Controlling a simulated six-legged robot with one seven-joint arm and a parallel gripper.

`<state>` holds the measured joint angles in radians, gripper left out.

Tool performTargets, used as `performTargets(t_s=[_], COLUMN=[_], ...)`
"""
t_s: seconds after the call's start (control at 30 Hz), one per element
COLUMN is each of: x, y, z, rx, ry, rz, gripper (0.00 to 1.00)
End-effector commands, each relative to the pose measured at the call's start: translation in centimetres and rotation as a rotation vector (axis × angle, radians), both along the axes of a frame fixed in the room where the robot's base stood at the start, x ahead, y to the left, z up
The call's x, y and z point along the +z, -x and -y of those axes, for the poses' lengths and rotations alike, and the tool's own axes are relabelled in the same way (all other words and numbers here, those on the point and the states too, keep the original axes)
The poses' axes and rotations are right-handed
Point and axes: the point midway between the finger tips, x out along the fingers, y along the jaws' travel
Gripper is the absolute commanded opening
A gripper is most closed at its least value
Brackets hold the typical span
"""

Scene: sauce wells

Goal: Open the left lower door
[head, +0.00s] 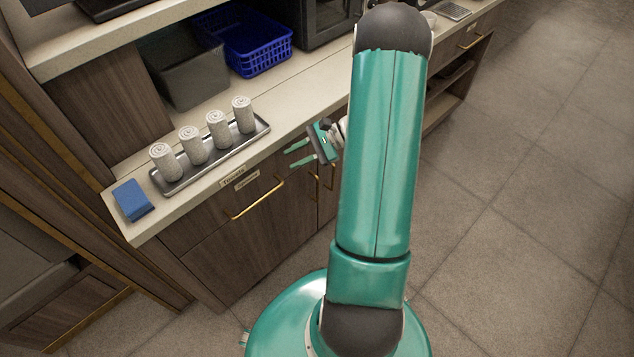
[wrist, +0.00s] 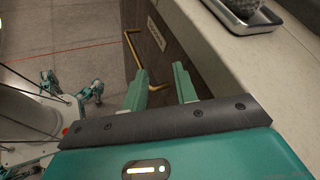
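The lower cabinet front (head: 235,255) is dark wood below the counter, with a long gold bar handle (head: 258,201). It looks shut. Two shorter gold handles (head: 315,188) show on the panels to its right, partly behind my gripper and arm. I cannot tell for sure which panel is the left lower door. My gripper (head: 292,156) is open and empty near the counter's front edge, above those handles. In the wrist view, my gripper (wrist: 160,84) has its fingers apart; a gold handle (wrist: 132,48) and cabinet face (wrist: 148,58) lie beyond them, with no contact visible.
The counter (head: 290,118) holds a metal tray (head: 215,155) with several rolled white towels, a blue sponge-like block (head: 131,200), a grey bin (head: 185,72) and a blue basket (head: 255,45). Small labels (head: 233,177) sit on the upper front. Tiled floor (head: 530,220) at right is clear.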

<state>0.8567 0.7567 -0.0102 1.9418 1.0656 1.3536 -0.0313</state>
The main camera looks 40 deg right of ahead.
Motion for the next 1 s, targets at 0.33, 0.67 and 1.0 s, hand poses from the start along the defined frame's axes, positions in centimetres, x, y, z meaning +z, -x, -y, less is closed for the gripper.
performTargets(t_s=[0.33,0.67,1.0], x=[-13.1,-23.7,-25.1], y=[4.0,10.1,8.8], z=[8.8,12.7,12.4], rx=[-0.484,-0.872,-0.922], ry=[-0.365,-0.597,-0.625], rz=[-0.002,0.047,0.057], gripper=[0.29,0.29,0.29])
